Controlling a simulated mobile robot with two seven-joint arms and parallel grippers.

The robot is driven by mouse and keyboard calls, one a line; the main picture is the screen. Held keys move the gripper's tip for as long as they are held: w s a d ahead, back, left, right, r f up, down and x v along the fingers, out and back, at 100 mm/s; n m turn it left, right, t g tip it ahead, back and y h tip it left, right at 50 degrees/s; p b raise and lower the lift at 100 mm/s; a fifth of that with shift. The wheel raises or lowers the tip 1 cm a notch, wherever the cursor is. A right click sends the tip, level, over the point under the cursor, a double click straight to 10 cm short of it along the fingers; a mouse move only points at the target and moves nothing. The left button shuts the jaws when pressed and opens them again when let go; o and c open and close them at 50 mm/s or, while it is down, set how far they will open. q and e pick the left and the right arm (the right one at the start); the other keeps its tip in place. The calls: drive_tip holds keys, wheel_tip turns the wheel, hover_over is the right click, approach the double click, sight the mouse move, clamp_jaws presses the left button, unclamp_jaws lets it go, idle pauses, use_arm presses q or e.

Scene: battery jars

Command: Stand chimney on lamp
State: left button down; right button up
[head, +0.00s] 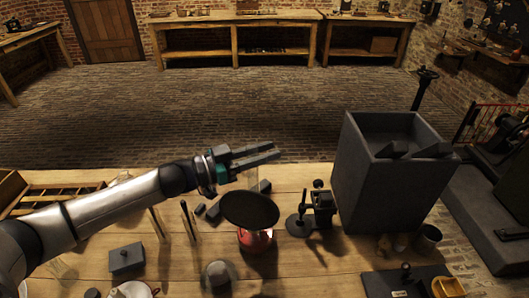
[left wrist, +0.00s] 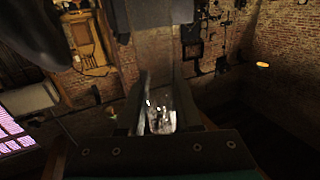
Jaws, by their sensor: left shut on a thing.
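The lamp (head: 256,240) is a red body on the wooden table. A wide black disc (head: 250,210) covers most of its top from above. My left gripper (head: 262,155) is above and beyond the lamp, its fingers pointing right. In the left wrist view, a clear, glinting glass piece (left wrist: 158,115), which looks like the chimney, is between the fingers, and the gripper is shut on it. The glass hardly shows in the head view, so its tilt cannot be told. The chimney is apart from the lamp. My right gripper is not in view.
A black stand (head: 318,208) is right of the lamp, beside a large dark grey box (head: 385,185). A dark block (head: 126,258), upright rods (head: 188,220) and a rounded grey piece (head: 218,273) are on the left half. A black tray (head: 385,285) lies at front right.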

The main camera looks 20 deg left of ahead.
use_arm(q)
drive_tip(key=c, duration=1.1)
unclamp_jaws()
drive_tip(key=shift+f, duration=0.1)
drive_tip(key=o, duration=0.5)
drive_tip(key=v, duration=1.2)
drive_tip(key=shift+p, duration=0.35)
